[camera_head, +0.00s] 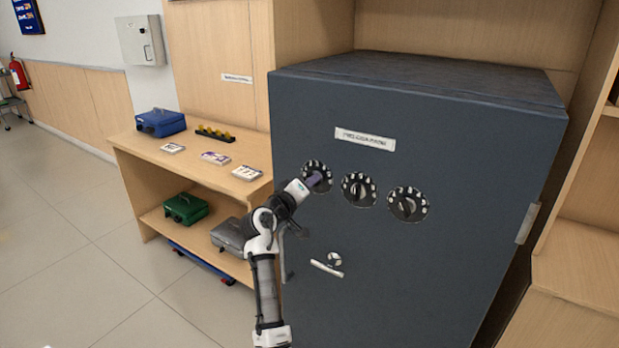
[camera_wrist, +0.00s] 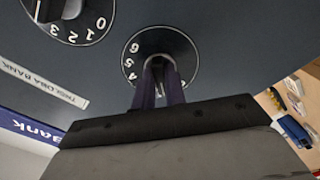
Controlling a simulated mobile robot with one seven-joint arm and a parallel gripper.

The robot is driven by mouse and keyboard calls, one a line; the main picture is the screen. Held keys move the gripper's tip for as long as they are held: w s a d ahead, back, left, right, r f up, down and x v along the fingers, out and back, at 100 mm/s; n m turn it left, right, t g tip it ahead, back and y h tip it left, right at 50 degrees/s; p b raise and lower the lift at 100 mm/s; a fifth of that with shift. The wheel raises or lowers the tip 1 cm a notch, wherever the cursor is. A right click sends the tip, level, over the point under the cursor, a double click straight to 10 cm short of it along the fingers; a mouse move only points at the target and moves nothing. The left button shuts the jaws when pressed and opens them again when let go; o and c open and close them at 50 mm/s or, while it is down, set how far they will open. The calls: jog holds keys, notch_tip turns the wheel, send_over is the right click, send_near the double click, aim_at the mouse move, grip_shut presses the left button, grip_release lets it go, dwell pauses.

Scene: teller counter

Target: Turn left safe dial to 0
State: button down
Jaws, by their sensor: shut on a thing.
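The dark grey safe (camera_head: 400,270) stands in front of me with three round black dials in a row on its door. The left dial (camera_head: 317,165) is at the end of my arm, and my gripper (camera_head: 318,181) covers part of it. In the wrist view the left dial (camera_wrist: 130,50) shows the numbers 4, 5 and 6, and my gripper (camera_wrist: 160,75) is shut on its knob. The rest of its scale and its pointer are hidden by the fingers. The middle dial (camera_head: 359,189) also shows in the wrist view (camera_wrist: 92,35). The right dial (camera_head: 408,204) is free.
A silver door handle (camera_head: 328,268) with a round knob sits below the dials. A wooden shelf unit (camera_head: 150,150) with cash boxes and note bundles stands left of the safe. Open tiled floor (camera_head: 80,230) lies further left.

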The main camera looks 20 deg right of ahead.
jog(key=shift+n+p, duration=2.6)
jog(key=shift+n, duration=1)
jog(key=c, duration=1.4)
grip_release()
jog(key=shift+c, duration=0.2)
jog(key=b+v, duration=0.3)
jog(key=v, duration=1.1)
jog(key=shift+b, duration=0.3)
